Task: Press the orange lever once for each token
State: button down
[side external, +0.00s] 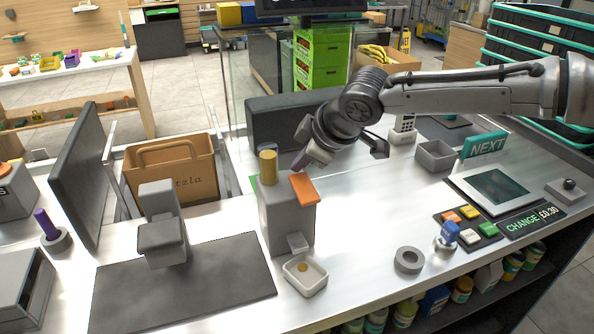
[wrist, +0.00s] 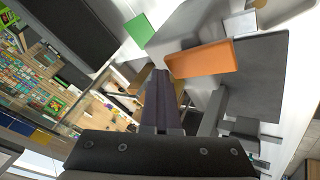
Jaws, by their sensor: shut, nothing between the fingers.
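The orange lever (side external: 304,188) is a flat plate tilted on the front of a grey dispenser box (side external: 287,228). It also shows in the wrist view (wrist: 200,59). A yellow cylinder (side external: 268,166) stands on top of the box. A pale dish (side external: 305,282) below the chute holds one small orange-gold round piece (side external: 303,267), perhaps a token. My gripper (side external: 299,167) is shut and empty, its tips just above the lever's upper end. In the wrist view the closed fingers (wrist: 158,80) lie just left of the lever; I cannot tell whether they touch it.
A grey block stand (side external: 162,238) on a dark mat (side external: 185,290) and a paper bag (side external: 172,175) are left. A grey ring (side external: 409,260), coloured buttons (side external: 468,226) and a sign reading CHANGE £0.30 (side external: 522,222) are right. The counter between box and ring is clear.

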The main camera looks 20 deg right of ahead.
jog(key=shift+s+f, duration=0.2)
jog(key=shift+f, duration=0.6)
jog(key=shift+r, duration=0.15)
jog(key=shift+w+r, duration=0.15)
jog(key=shift+r, duration=1.15)
jog(key=shift+w+r, duration=0.25)
jog(key=shift+r, duration=1)
jog(key=shift+w+r, duration=0.2)
jog(key=shift+r, duration=1)
jog(key=r, duration=0.4)
jog(key=shift+w+r, duration=0.1)
jog(key=shift+w, duration=0.2)
